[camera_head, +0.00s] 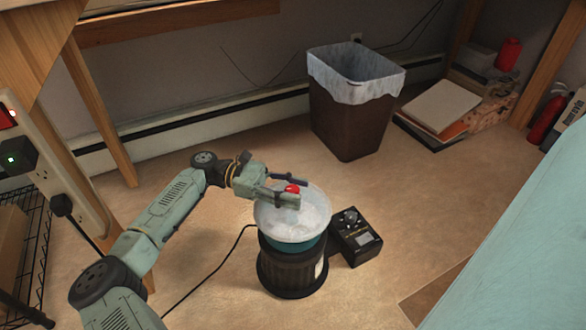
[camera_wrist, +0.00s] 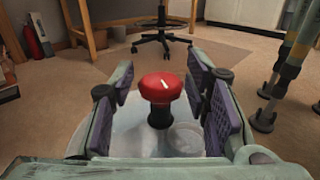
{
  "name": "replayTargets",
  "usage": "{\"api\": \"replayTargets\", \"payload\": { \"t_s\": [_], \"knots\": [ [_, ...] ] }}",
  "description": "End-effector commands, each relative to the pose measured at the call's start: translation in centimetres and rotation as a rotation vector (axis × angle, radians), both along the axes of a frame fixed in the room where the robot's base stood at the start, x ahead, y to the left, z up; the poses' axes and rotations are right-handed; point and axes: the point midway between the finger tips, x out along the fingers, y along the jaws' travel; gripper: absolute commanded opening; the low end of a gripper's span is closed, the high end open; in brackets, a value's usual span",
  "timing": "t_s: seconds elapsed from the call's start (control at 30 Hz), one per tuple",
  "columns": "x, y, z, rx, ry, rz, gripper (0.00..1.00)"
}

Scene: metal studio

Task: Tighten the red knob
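The red knob (camera_head: 292,188) sits on top of a whitish translucent dome or lid (camera_head: 309,217) on a dark ribbed cylinder (camera_head: 285,271). In the wrist view the red knob (camera_wrist: 161,87) has a white mark on its top and a black stem below. My gripper (camera_head: 287,190) is at the knob's height over the lid. In the wrist view, my gripper (camera_wrist: 162,95) has its padded fingers apart on both sides of the knob, with visible gaps. The fingers do not appear to touch it. The lower part of the stem is partly hard to make out.
A small black box with a dial (camera_head: 355,238) stands right of the cylinder, and a cable (camera_head: 205,279) runs left. A lined trash bin (camera_head: 345,120) stands behind. A teal-covered surface (camera_head: 520,250) is at the right. A power strip (camera_head: 50,165) is at the left.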

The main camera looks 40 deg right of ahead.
Motion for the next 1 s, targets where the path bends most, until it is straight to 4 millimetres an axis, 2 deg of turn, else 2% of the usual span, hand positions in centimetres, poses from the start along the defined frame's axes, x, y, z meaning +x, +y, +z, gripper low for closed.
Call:
{"api": "replayTargets", "payload": {
  "t_s": [0.3,0.43,0.57,0.8,1.0],
  "knots": [
    [0.1,0.1,0.0,0.001,0.0,0.001,0.49],
    [0.1,0.0,0.6,-0.001,-0.001,0.001,0.49],
    [0.0,0.0,2.5,-0.002,-0.002,0.001,0.49],
    [0.0,0.0,7.2,-0.003,-0.002,0.001,0.49],
    [0.0,0.0,9.5,0.0,-0.001,0.001,0.49]
  ]
}}
